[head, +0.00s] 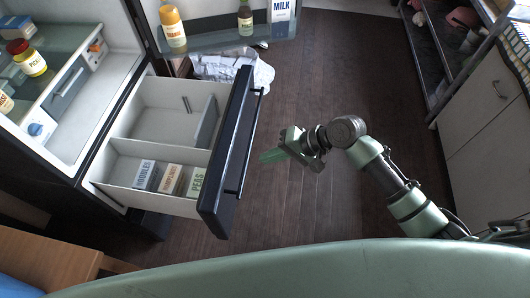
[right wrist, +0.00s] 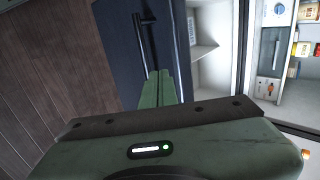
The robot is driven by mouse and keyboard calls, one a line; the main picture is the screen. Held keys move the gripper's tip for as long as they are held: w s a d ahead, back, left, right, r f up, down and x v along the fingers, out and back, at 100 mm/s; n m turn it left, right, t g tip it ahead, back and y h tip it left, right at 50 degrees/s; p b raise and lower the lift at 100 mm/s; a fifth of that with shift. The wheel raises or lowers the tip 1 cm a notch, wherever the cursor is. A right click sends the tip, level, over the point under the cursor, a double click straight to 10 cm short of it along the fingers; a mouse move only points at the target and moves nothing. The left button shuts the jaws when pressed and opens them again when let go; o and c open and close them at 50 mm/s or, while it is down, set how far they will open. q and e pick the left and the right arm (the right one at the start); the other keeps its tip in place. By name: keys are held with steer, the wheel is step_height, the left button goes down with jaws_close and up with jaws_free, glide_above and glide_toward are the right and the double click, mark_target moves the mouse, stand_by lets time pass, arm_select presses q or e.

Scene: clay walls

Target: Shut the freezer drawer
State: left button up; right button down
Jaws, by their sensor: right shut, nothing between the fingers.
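The freezer drawer (head: 228,150) is pulled far out of the fridge, with a dark front and a long black bar handle (head: 243,150). Its white inside has a divider, and boxes labelled noodles, dumplings and peas (head: 170,179) stand in the front compartment. My right gripper (head: 268,156) is shut and empty, a little to the right of the drawer front, its fingers pointing at it. In the right wrist view the shut green fingers (right wrist: 158,88) point toward the dark drawer front (right wrist: 155,40), beside the handle (right wrist: 140,40). Contact cannot be told. My left gripper is not in view.
The open fridge door (head: 215,40) with bottles and milk stands behind the drawer. A white crumpled bag (head: 235,70) lies on the floor behind it. A cabinet (head: 482,110) and a rack stand at right. The wooden floor (head: 320,90) between is clear.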

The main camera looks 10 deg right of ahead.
mark_target(228, 164)
steer(key=x, duration=0.3)
steer(key=r+x, duration=0.1)
steer(key=x, duration=0.2)
steer(key=a+x, duration=0.1)
steer(key=x, duration=0.2)
steer(key=shift+w+a+r, duration=0.1)
steer(key=shift+w+a, duration=0.05)
steer(key=shift+w, duration=0.15)
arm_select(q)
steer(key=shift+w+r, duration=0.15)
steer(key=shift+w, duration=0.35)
arm_select(e)
steer(key=shift+w+a, duration=0.2)
steer(key=shift+a, duration=0.4)
